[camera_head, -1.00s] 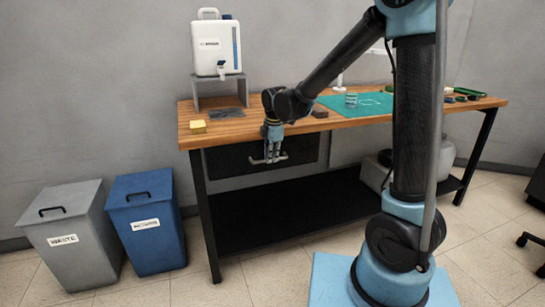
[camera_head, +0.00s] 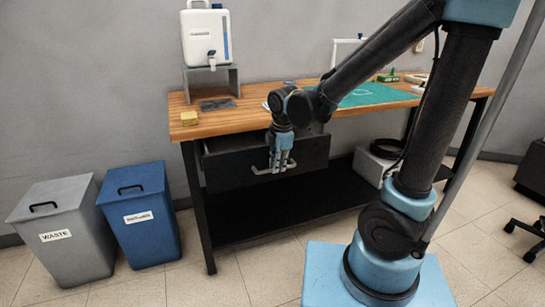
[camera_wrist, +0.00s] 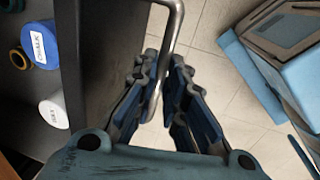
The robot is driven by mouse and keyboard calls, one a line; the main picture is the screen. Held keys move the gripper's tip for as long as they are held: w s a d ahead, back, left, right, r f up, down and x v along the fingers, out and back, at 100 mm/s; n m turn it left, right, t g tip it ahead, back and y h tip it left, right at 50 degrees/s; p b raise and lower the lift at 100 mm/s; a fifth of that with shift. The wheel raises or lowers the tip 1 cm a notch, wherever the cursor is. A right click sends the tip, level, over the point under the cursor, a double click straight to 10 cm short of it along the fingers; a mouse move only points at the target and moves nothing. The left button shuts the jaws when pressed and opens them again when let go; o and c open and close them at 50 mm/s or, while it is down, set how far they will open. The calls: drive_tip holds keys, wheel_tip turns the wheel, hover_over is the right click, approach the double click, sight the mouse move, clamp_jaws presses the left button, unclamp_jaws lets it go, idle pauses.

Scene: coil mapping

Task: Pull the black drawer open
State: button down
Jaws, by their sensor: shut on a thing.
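The black drawer (camera_head: 224,170) under the wooden bench stands partly open, its front panel out from the bench. My gripper (camera_head: 281,166) is at the grey bar handle (camera_head: 260,172) on the drawer front. In the wrist view my gripper (camera_wrist: 163,62) has its blue and black fingers on either side of the handle (camera_wrist: 172,28) and is shut on it. The drawer front (camera_wrist: 100,50) shows there as a dark panel.
A grey waste bin (camera_head: 62,235) and a blue bin (camera_head: 141,215) stand left of the bench. The bench top (camera_head: 225,119) holds a yellow block (camera_head: 189,118), a water jug (camera_head: 206,38) on a stand, and a green mat (camera_head: 378,95). Floor in front is open.

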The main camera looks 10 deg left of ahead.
drive_tip(key=s+d, duration=0.8)
drive_tip(key=s, duration=0.6)
drive_tip(key=shift+d, duration=0.3)
drive_tip(key=shift+r, duration=0.1)
drive_tip(key=c, duration=1.7)
unclamp_jaws()
drive_tip(key=shift+o, duration=0.2)
drive_tip(key=shift+s, duration=0.1)
drive_tip(key=shift+r, duration=0.1)
wheel_tip(320, 180, up, 12)
drive_tip(key=s+d, duration=0.1)
drive_tip(key=shift+s+d+f, duration=0.15)
drive_tip(key=shift+s+f, duration=0.1)
drive_tip(key=shift+s, duration=0.05)
